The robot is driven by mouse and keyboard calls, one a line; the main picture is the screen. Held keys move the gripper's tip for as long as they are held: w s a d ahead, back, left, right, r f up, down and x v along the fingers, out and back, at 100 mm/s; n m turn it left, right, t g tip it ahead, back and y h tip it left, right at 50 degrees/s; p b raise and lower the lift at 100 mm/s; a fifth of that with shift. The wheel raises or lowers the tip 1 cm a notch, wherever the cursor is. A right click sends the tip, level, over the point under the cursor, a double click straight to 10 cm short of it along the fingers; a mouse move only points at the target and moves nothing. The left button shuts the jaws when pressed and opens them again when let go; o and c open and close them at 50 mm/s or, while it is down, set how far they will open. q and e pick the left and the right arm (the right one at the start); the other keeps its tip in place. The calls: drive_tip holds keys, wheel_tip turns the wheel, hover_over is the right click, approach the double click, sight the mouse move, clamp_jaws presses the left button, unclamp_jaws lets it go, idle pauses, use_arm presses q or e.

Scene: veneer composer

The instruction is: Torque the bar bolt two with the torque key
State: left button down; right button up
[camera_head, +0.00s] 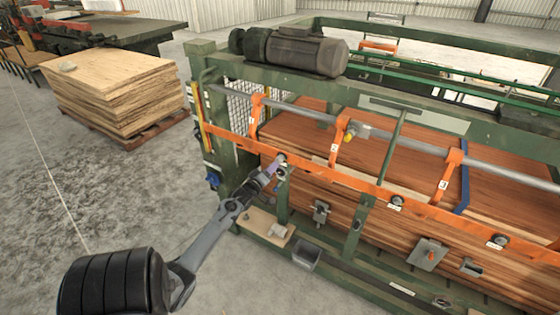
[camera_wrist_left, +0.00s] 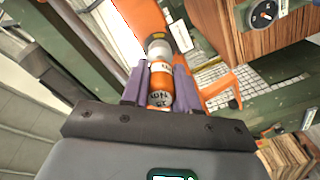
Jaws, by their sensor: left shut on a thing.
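My left gripper (camera_head: 272,174) is at the near left end of the orange bar (camera_head: 322,175), in front of the veneer stack. In the left wrist view, its purple fingers are shut on the orange and grey torque key (camera_wrist_left: 161,77). The key points away from my wrist toward the orange bar (camera_wrist_left: 143,16); I cannot tell whether its far end touches a bolt. A round bolt head (camera_head: 281,158) shows at my gripper's tip. Other round bolt heads (camera_head: 397,201) sit farther right along the bar. I cannot tell which is bolt two. My right gripper is not in view.
The green machine frame (camera_head: 357,228) surrounds the veneer stack (camera_head: 320,200), with a grey motor (camera_head: 305,52) on top. A wooden shelf (camera_head: 262,224) is below my gripper. Another veneer stack (camera_head: 118,90) stands at upper left. The concrete floor (camera_head: 110,200) at left is clear.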

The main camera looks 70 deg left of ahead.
use_arm(q)
drive_tip(key=shift+w+a, duration=0.3)
drive_tip(key=shift+w, duration=0.05)
drive_tip(key=shift+a, duration=0.1)
idle(0.8)
drive_tip(key=m, duration=1)
